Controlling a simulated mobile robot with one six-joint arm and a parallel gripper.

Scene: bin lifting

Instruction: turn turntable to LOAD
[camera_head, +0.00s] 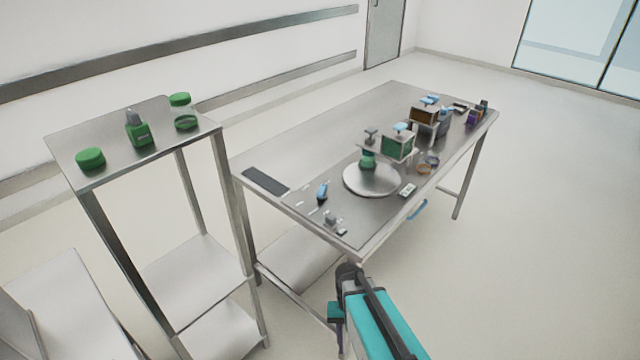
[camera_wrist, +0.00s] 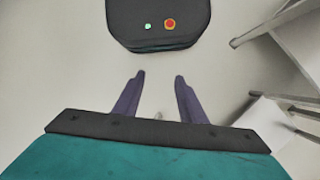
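The turntable (camera_head: 372,180) is a round grey disc on the metal table, near its front end. A green item (camera_head: 368,159) stands at its back left edge. A green-sided box (camera_head: 397,147) appears above its right rim; I cannot tell whether the disc carries it. No LOAD mark can be read at this size. My arm shows at the bottom of the head view, off the table's near corner. In the wrist view my gripper (camera_wrist: 159,95) has two purple fingers apart with nothing between them, pointing over the floor, far from the turntable.
The metal table (camera_head: 300,140) also holds a black pad (camera_head: 265,180), a small blue-topped item (camera_head: 322,191) and a brown box (camera_head: 424,115). A side shelf (camera_head: 70,135) at left bears green containers. A blue handle (camera_head: 417,210) juts from the table's right edge. Floor at right is clear.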

